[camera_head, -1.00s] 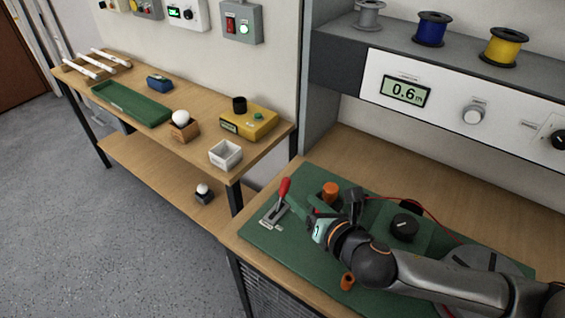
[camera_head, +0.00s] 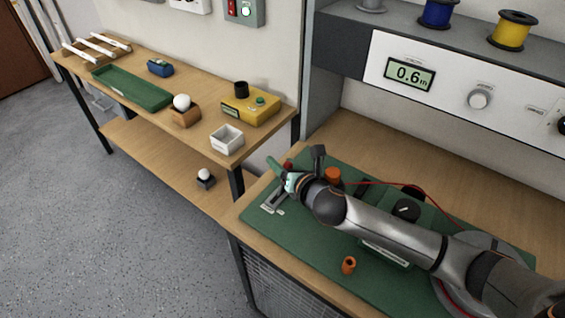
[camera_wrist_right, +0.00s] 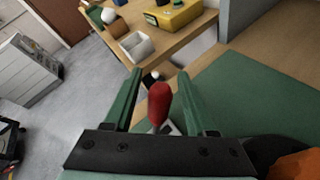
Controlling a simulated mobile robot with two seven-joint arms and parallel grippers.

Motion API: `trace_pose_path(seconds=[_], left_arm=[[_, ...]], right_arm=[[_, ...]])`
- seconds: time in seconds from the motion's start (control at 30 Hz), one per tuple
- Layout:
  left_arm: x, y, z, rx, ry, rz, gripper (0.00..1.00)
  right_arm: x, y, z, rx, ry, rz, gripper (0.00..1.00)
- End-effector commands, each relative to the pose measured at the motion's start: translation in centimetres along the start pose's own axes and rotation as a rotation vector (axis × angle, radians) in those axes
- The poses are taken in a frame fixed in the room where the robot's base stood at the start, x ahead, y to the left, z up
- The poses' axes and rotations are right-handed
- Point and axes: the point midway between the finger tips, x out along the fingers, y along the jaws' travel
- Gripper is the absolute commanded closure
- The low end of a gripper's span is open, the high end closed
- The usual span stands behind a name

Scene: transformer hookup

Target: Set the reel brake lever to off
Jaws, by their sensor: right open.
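The reel brake lever has a red handle (camera_wrist_right: 160,101), which shows between the two green fingers of my right gripper (camera_wrist_right: 160,92) in the right wrist view. The fingers are open, with a gap on both sides of the handle. In the head view my right gripper (camera_head: 281,171) is over the lever's grey base plate (camera_head: 273,199) at the left end of the green board (camera_head: 262,228). There the gripper hides most of the handle, and only a bit of red shows beside it. The lever's labels are too small to read. My left gripper is not in view.
An orange post (camera_head: 333,175) stands just right of the gripper, and an orange cylinder (camera_head: 348,265) is at the board's front. A black knob (camera_head: 406,209) and a red wire lie further right. A side table (camera_head: 205,112) with a white box (camera_head: 227,138) stands to the left.

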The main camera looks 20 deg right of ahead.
Motion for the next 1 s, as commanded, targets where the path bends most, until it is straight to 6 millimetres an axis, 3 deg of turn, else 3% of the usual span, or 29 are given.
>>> trace_pose_path(seconds=[0.37, 0.83, 1.0], left_arm=[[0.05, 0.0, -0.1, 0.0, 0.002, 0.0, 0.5], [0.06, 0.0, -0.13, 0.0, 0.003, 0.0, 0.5], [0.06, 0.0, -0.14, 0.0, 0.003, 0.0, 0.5]], right_arm=[[0.42, 0.03, 0.0, 0.0, 0.0, 0.0, 0.45], [0.39, 0.01, 0.0, 0.0, 0.0, 0.0, 0.98], [0.39, 0.01, -0.01, 0.0, 0.0, 0.0, 1.0]])
